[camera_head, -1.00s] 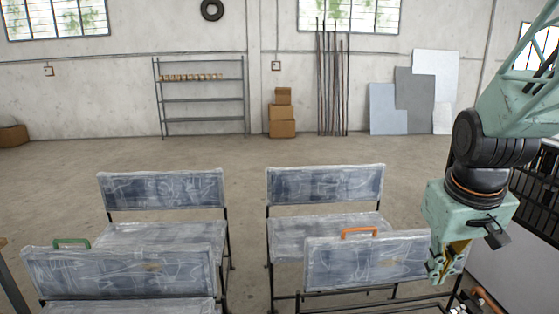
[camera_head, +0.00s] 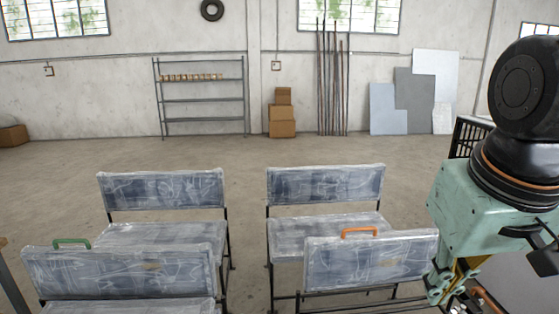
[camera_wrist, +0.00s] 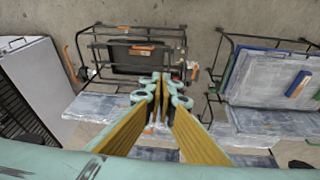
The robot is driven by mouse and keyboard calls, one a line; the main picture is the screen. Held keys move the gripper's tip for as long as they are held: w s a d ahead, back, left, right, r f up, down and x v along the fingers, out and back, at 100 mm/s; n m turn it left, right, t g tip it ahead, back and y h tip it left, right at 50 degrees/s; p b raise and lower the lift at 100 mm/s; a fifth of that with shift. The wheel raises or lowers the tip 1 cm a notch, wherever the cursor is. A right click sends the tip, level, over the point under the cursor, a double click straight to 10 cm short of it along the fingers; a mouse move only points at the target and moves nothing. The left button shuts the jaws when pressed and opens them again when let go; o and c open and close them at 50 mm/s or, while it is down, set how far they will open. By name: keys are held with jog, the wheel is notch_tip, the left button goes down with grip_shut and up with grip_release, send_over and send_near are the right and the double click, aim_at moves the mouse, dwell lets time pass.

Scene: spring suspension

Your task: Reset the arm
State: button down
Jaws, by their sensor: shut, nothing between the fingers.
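My gripper (camera_head: 446,288) hangs at the right edge of the head view, beside the right end of the front right seat back. It points down. In the wrist view the two yellow-padded fingers of my gripper (camera_wrist: 163,86) come together at their tips with nothing between them. Above the fingertips in that view is a black seat frame (camera_wrist: 180,35) with a dark panel (camera_wrist: 140,60) and orange pieces.
The front right seat (camera_head: 345,268) has an orange handle (camera_head: 359,231); the front left seat (camera_head: 120,275) has a green one (camera_head: 71,242). Two more seats stand behind them. Open floor (camera_head: 60,180) lies beyond, with a shelf rack (camera_head: 200,98) and boxes (camera_head: 282,120) by the wall.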

jog(key=s+a+r, duration=0.2)
jog(key=s+a, duration=0.2)
jog(key=s, duration=0.6)
jog(key=shift+r+y, duration=0.3)
jog(key=shift+w, duration=0.1)
dwell(0.3)
